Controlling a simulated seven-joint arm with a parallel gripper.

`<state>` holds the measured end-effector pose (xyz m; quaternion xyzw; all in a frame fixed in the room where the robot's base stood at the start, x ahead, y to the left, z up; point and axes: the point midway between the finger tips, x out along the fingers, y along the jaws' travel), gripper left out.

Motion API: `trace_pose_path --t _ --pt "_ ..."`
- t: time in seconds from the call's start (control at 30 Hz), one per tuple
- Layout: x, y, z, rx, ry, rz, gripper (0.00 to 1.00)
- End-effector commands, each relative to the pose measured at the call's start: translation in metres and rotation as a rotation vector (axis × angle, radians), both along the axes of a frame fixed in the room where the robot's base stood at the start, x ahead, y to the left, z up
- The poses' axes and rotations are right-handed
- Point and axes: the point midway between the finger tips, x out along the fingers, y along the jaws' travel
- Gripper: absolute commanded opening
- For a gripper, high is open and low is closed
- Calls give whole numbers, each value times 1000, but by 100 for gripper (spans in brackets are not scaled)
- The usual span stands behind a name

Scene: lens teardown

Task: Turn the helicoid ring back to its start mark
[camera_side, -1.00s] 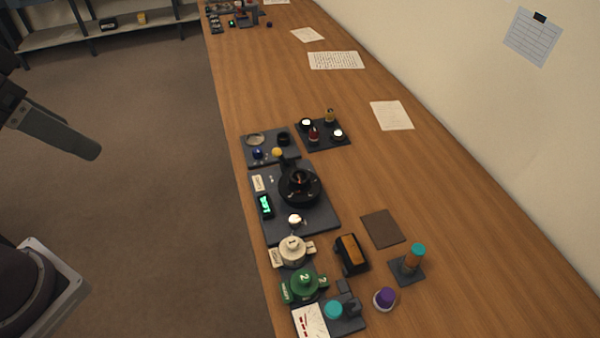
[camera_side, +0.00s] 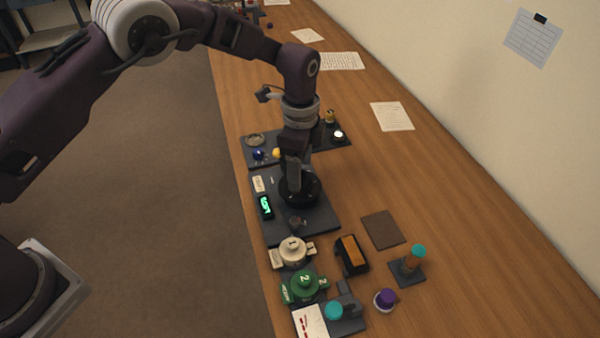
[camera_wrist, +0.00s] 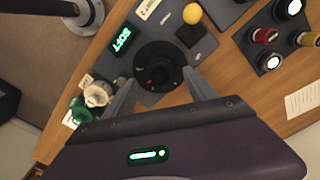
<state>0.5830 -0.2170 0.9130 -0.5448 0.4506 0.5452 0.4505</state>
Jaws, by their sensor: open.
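The helicoid ring (camera_side: 312,192) is a black round ring on a dark grey base plate (camera_side: 318,222). In the wrist view the ring (camera_wrist: 153,52) shows a dark centre and small reddish marks; I cannot make out which is the start mark. My gripper (camera_side: 294,188) points down over the ring and hides part of it in the side view. In the wrist view my gripper (camera_wrist: 160,77) is open, with one finger on each side of the ring's near part. I cannot tell whether the fingers touch it.
A lit green display (camera_side: 265,206) sits on the plate's left edge, and a small knob (camera_side: 297,222) at its front. White (camera_side: 292,250) and green (camera_side: 304,286) numbered parts stand nearer.

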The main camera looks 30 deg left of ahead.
Motion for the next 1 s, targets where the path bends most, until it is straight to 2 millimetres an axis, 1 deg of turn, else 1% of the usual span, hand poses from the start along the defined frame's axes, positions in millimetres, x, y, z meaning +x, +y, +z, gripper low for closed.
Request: trace_pose_path --t 0.03,0.17,0.27,0.43,0.73,0.77,1.0 --pt "0 0 -9 2 1 0 65" --pt "0 0 -22 0 0 0 65" --pt "0 0 -25 0 0 1 65" --pt "0 0 -25 -1 -1 1 65" --pt "0 0 -25 -1 -1 2 6" --pt "0 0 -25 -1 -1 2 2" --pt "0 1 -24 -1 -1 31 2"
